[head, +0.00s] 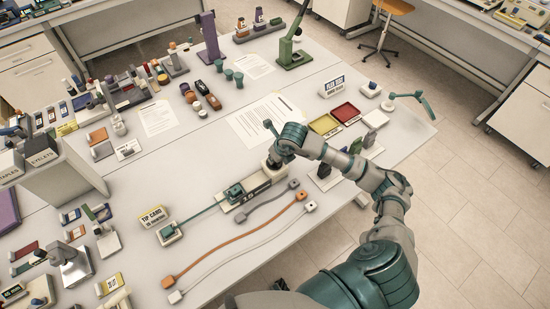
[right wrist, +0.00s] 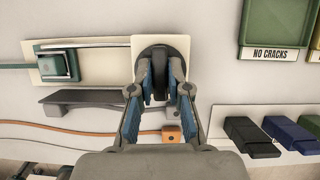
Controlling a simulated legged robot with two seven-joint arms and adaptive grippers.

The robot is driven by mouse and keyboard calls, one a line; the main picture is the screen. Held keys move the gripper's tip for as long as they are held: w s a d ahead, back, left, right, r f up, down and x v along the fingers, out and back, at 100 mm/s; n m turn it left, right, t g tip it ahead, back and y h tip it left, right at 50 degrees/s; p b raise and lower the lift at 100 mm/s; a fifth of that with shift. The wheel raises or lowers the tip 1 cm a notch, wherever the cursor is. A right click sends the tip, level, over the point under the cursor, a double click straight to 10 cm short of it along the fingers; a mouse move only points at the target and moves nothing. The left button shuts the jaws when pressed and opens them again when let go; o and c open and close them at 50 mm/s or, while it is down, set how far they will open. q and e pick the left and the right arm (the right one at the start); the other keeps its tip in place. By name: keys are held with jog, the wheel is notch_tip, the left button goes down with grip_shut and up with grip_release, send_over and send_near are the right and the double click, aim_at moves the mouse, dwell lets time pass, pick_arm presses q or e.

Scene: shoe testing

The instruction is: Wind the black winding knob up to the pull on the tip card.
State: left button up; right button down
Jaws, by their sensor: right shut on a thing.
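The black winding knob (right wrist: 154,62) stands on a pale square plate at the right end of the pull tester (right wrist: 85,50). My right gripper (right wrist: 158,92) is around the knob, a blue-padded finger on each side. In the head view my right gripper (head: 274,158) is at the tester's right end and hides most of the knob. A teal carriage (head: 234,192) sits near the left end of the tester's rail. A teal strap (head: 200,213) runs from it to a small block (head: 169,233). The tip card (head: 152,216) stands beside that block; its smaller print is unreadable. My left gripper is out of view.
Grey, orange and white cords (head: 240,238) lie in front of the tester. A yellow tray (head: 325,124) and a red tray (head: 346,112) lie behind my right arm. Dark blocks (right wrist: 250,137) are right of my fingers. A paper sheet (head: 262,118) lies behind the tester.

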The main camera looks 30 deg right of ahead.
jog(key=c, duration=1.1)
grip_release()
jog(key=shift+d, duration=0.1)
jog(key=v, duration=1.2)
jog(key=shift+d, duration=0.15)
jog(key=shift+f, duration=0.15)
